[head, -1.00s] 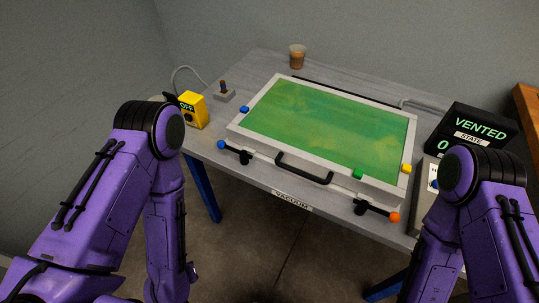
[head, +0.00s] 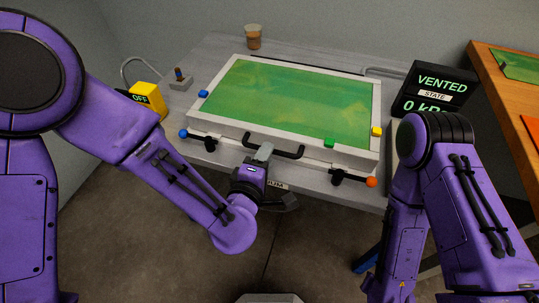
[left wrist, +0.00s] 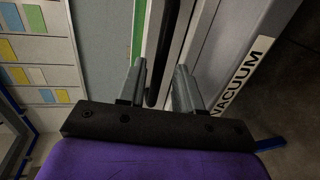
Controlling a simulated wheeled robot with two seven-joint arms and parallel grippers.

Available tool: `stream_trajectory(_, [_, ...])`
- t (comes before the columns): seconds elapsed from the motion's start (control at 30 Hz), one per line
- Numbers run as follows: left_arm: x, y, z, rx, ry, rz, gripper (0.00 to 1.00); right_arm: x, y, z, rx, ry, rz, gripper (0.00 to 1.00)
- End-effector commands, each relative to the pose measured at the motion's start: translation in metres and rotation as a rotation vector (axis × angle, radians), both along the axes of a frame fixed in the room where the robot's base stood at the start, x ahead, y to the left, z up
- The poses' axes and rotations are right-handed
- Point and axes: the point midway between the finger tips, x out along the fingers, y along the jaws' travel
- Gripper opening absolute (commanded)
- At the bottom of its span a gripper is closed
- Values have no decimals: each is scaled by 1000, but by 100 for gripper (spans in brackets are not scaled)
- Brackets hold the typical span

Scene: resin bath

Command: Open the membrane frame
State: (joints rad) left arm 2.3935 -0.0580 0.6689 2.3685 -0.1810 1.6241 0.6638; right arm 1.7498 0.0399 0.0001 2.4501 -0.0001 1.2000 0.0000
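The membrane frame (head: 377,103) is pale, holds a green membrane (head: 290,100) and lies flat and shut on the table in the head view. Its black handle (head: 290,153) is on the front side. My left gripper (head: 263,153) is at the left part of this handle. In the left wrist view, the handle (left wrist: 168,40) passes between the two spread fingers of my left gripper (left wrist: 161,72), with gaps beside it. A front latch with a blue knob (head: 184,133) is at the left, another with an orange knob (head: 371,182) at the right. My right gripper is out of view.
A yellow box (head: 149,97) reading OFF and a small toggle switch (head: 180,79) stand left. A cup (head: 253,37) stands at the back. A black display (head: 437,88) reads VENTED at right. An orange-brown table (head: 490,75) is beyond it.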

Motion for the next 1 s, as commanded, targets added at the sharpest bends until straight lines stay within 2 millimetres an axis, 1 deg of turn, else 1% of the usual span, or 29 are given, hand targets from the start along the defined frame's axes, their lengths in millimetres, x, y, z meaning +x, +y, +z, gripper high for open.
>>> stream_trajectory(0.03, [9,-3,1,-1,0,1,34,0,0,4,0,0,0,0])
stream_trajectory(0.1, [18,-6,-1,-1,-1,1,34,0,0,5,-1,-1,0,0])
stream_trajectory(0.2, [26,-8,-4,1,1,1,34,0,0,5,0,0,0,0])
stream_trajectory(0.47, [29,-9,-5,2,0,1,34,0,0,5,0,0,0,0])
stream_trajectory(0.5, [29,-9,-5,2,0,1,31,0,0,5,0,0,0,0])
stream_trajectory(0.57, [29,-9,-5,2,0,1,12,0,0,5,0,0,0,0])
stream_trajectory(0.6, [29,-9,-5,2,0,1,0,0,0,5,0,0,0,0])
stream_trajectory(0.77, [29,-9,-5,1,1,0,0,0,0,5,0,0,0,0])
stream_trajectory(0.87, [29,-9,-1,3,5,1,0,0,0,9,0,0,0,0])
stream_trajectory(0.97, [29,-9,8,7,19,2,0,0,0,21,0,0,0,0])
stream_trajectory(1.0, [29,-9,13,8,28,2,0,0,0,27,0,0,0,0])
